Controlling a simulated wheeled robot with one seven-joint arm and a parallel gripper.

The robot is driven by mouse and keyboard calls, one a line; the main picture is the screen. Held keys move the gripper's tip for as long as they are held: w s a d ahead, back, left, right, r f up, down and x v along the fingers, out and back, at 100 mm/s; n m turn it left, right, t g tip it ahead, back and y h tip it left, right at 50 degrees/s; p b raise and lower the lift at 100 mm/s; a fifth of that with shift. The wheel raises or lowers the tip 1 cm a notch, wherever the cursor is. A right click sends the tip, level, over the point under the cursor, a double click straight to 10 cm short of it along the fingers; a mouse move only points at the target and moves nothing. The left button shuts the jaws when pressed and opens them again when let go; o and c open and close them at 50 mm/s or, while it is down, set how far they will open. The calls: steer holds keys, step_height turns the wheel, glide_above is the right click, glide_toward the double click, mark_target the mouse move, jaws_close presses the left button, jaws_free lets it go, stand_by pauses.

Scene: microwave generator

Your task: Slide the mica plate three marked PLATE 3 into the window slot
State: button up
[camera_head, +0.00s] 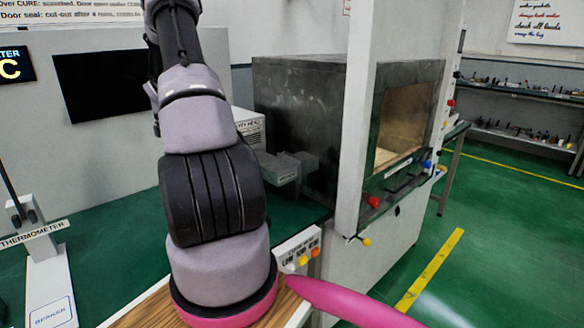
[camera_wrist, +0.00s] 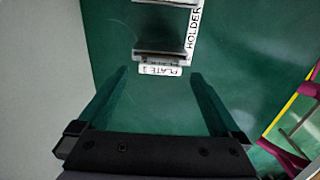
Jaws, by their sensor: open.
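My gripper (camera_wrist: 160,73) is open and shows in the wrist view. Its two fingers reach over green surface, with nothing seen between them but part of a white label (camera_wrist: 160,71). The label reads PLATE with a number I cannot read surely, upside down. It sits at the near end of a grey-metal holder (camera_wrist: 194,30), lettered HOLDER along its right side. A dark thin plate edge (camera_wrist: 160,50) stands in the holder just beyond the fingertips. The window slot cannot be made out. In the head view my arm hides the gripper and holder.
A dark metal cabinet (camera_head: 300,110) with a window opening stands at the right, beside a white post (camera_head: 355,130). A grey block (camera_head: 285,172) adjoins its left side. A thermometer stand (camera_head: 45,265) is at lower left. Green bench surface (camera_head: 110,225) is clear left of my arm.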

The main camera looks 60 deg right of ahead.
step_height(320, 180, down, 5)
steer(key=shift+r, duration=0.1)
steer(key=shift+s+a+f, duration=0.1)
steer(key=shift+s+f, duration=0.1)
steer(key=shift+f, duration=0.25)
steer(key=shift+s+a+f, duration=0.1)
steer(key=shift+s+f, duration=0.05)
steer(key=shift+f, duration=0.3)
steer(key=shift+s, duration=0.1)
stand_by(0.3)
jaws_close()
steer(key=shift+r, duration=0.1)
steer(key=shift+w+d+r, duration=0.1)
steer(key=shift+w+r, duration=0.3)
steer(key=shift+r, duration=2.5)
